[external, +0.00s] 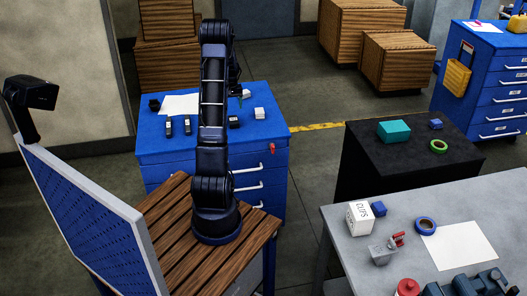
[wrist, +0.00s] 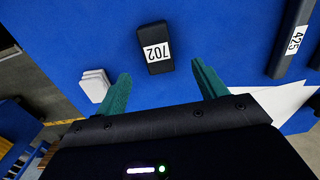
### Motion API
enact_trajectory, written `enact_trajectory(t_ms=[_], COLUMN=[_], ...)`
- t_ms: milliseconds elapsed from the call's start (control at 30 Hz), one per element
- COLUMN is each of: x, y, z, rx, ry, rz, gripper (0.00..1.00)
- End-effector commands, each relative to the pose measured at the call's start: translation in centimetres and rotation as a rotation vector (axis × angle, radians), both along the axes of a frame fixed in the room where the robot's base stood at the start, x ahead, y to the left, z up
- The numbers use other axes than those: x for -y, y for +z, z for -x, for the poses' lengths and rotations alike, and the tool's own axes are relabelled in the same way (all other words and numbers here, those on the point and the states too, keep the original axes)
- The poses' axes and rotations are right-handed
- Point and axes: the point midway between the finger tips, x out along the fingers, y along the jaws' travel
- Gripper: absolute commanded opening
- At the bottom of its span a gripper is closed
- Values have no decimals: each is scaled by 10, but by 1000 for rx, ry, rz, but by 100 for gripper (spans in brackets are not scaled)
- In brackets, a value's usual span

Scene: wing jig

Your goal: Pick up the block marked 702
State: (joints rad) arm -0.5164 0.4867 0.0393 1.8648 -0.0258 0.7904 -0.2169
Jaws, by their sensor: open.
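The block marked 702 (wrist: 155,48) is dark, with a white label, and lies on the blue top of the cabinet (wrist: 210,25). In the wrist view it sits just beyond and between my fingertips, with no contact visible. My gripper (wrist: 160,70) is open and empty, its two green fingers spread apart. In the external view my gripper (external: 243,94) is small and partly hidden by my arm, above the right part of the cabinet top. A dark block with a white label (external: 234,122) below it appears to be the same block; its number is unreadable there.
A dark block marked 425 (wrist: 291,38) lies to the right in the wrist view, near a white sheet (wrist: 280,103). A white stacked item (wrist: 95,85) lies left of the 702 block. Other dark blocks (external: 168,125) stand on the cabinet's left side.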

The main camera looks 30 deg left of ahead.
Motion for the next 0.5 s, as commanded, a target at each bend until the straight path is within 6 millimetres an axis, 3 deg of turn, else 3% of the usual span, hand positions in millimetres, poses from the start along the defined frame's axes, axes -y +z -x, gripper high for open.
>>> enact_trajectory(t_ms=[200,500], x=[0,2], y=[-32,-52], z=[0,-1], rx=[-2,-2], ry=[0,-1], rz=[1,1], gripper=[71,71])
